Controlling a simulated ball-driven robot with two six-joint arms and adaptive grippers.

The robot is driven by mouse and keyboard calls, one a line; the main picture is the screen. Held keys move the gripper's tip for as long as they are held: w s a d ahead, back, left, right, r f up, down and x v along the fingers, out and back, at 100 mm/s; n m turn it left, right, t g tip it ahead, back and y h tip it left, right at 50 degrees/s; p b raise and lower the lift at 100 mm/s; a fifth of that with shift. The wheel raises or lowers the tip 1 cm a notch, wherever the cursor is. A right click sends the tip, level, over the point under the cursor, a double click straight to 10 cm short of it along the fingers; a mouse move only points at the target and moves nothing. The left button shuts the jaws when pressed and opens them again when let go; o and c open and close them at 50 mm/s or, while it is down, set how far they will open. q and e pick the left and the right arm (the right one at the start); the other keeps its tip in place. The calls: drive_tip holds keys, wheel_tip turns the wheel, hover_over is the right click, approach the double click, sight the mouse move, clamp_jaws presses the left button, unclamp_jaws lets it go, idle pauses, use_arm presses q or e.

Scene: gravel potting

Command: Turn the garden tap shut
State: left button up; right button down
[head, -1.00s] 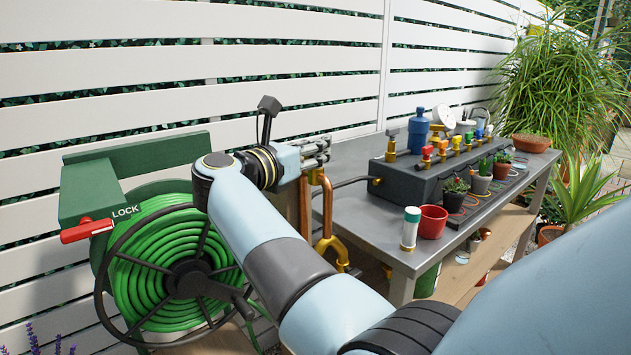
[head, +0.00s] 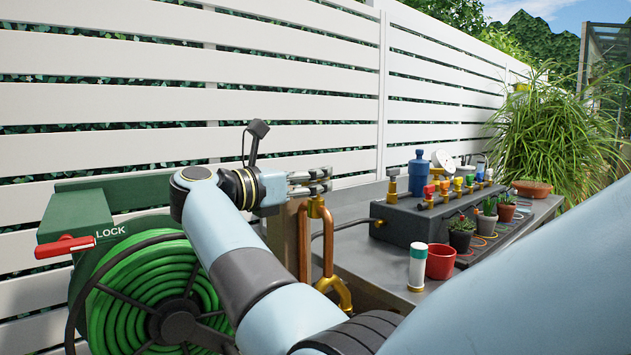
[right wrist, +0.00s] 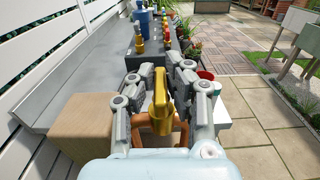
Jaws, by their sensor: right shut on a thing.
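The garden tap shows in the head view as a brass body (head: 315,207) on a copper pipe (head: 328,245) beside a wooden post (head: 287,228). My right gripper (head: 318,180) is at the top of the tap. In the right wrist view, the gripper (right wrist: 160,90) has its grey fingers on both sides of the upright brass handle (right wrist: 160,92) and is shut on it. The fingers hide part of the handle in the head view. My left gripper is not in view.
A green hose reel (head: 150,300) with a red lock lever (head: 65,247) stands at the left. A grey bench (head: 385,290) at the right bears a manifold box (head: 410,218), a red pot (head: 440,262) and several plants. A white slatted fence (head: 290,105) runs behind.

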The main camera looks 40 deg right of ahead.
drive_tip(key=c, duration=1.3)
unclamp_jaws()
drive_tip(key=shift+c, duration=0.2)
drive_tip(key=shift+r, duration=0.2)
wheel_tip(320, 180, up, 10)
drive_tip(key=shift+f, duration=0.2)
